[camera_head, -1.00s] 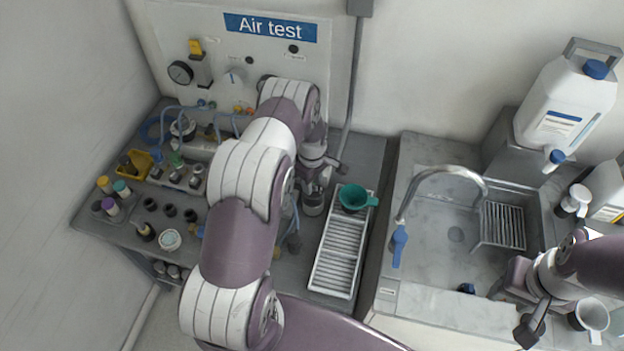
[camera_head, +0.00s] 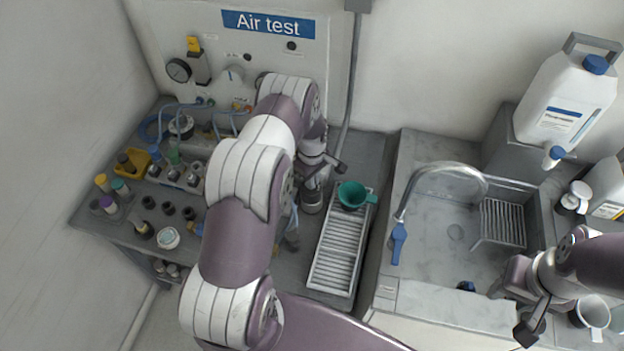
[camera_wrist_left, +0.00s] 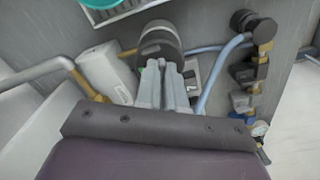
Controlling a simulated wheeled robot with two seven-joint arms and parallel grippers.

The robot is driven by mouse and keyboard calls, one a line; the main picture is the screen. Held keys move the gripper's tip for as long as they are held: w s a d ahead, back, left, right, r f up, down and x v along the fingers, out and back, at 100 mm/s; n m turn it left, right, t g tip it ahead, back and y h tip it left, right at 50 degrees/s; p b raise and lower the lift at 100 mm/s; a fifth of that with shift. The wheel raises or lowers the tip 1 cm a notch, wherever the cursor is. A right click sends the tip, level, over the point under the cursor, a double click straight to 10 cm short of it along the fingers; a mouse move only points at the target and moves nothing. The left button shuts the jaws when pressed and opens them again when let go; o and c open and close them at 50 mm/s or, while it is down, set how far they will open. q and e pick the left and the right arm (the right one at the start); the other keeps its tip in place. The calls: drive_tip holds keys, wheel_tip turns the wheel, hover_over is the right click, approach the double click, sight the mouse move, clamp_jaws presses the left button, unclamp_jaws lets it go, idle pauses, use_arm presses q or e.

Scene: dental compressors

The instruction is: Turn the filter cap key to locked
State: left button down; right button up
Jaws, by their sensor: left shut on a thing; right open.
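My left gripper (camera_wrist_left: 166,85) has its fingers close together in the left wrist view. It is shut on the filter cap key, which the fingers almost wholly hide, so its angle cannot be read. A dark round cylinder (camera_wrist_left: 160,40) stands right beyond the fingertips. In the head view a grey cylinder (camera_head: 313,198) shows below my left wrist, just left of the green funnel (camera_head: 352,194). My left arm covers much of the bench there. My right gripper (camera_head: 514,303) is open at the right, over the sink's front edge.
A white slatted tray (camera_head: 335,262) lies right of the left arm, with the funnel at its far end. Blue hoses and fittings (camera_wrist_left: 245,75) sit close to the left gripper. A yellow bin (camera_head: 134,161) and several small jars are at the left. The sink (camera_head: 450,232) is at the right.

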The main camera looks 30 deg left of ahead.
use_arm(q)
drive_tip(key=m+b, duration=0.2)
drive_tip(key=shift+f+m+b, duration=0.25)
drive_tip(key=shift+m+b, duration=0.65)
drive_tip(key=shift+m, duration=0.4)
drive_tip(key=shift+r+m+b, duration=0.2)
drive_tip(key=shift+m+b, duration=0.2)
drive_tip(key=shift+m, duration=0.5)
drive_tip(key=c, duration=1.2)
unclamp_jaws()
drive_tip(key=shift+r, duration=0.1)
